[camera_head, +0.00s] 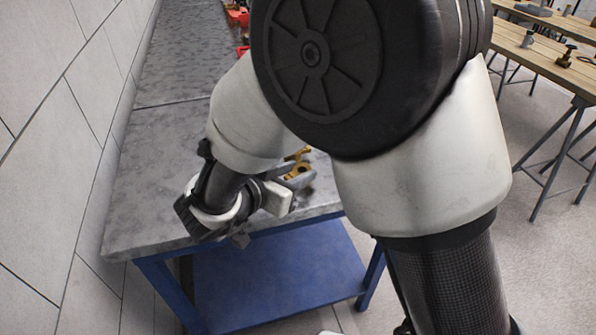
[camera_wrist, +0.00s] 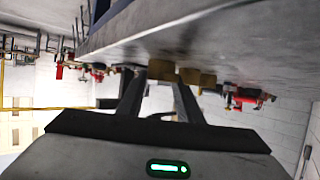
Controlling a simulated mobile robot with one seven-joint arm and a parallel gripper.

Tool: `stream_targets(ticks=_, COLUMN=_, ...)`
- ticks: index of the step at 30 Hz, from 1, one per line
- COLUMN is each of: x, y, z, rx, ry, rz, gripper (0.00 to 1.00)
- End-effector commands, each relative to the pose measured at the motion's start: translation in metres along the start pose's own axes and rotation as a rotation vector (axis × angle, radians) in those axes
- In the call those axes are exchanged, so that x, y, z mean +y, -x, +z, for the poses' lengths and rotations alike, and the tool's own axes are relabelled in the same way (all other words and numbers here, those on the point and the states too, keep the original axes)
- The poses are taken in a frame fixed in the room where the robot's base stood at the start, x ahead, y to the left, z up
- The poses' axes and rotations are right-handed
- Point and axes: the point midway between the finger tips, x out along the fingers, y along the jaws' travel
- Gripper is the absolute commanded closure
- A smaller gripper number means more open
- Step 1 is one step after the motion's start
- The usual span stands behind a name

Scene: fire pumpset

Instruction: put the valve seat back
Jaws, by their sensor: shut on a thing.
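My gripper (camera_wrist: 159,77) reaches out low over the table top in the wrist view, with one dark finger on each side. It is shut on a small brass-coloured piece between the fingertips, which I take to be the valve seat (camera_wrist: 161,70). The piece is small and partly hidden, so its exact shape is unclear. More brass-coloured pieces (camera_wrist: 197,77) show just beyond and to the right.
The grey metal bench (camera_head: 165,200) with a blue frame runs along a tiled wall (camera_head: 60,120) on the left. Red parts (camera_head: 238,17) stand at its far end. The wrist view is upside down, with red parts (camera_wrist: 245,95) in the distance. Wooden tables (camera_head: 545,60) stand at right.

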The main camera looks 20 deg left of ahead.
Motion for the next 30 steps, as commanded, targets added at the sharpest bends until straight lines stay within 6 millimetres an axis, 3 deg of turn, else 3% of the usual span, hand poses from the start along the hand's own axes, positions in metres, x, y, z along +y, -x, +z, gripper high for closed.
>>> stream_targets(ticks=9, x=0.000, y=-0.001, z=0.001, rx=0.002, ry=-0.001, rz=0.000, gripper=1.00)
stream_targets(ticks=10, x=0.000, y=0.000, z=0.001, rx=0.001, ry=-0.001, rz=-0.001, gripper=0.62)
stream_targets(ticks=13, x=0.000, y=0.000, z=0.001, rx=0.001, ry=-0.001, rz=-0.001, gripper=0.49)
stream_targets(ticks=23, x=0.000, y=0.001, z=-0.002, rx=0.001, ry=-0.002, rz=-0.001, gripper=0.49)
stream_targets(ticks=30, x=-0.002, y=0.040, z=-0.005, rx=0.000, ry=-0.001, rz=-0.005, gripper=0.49)
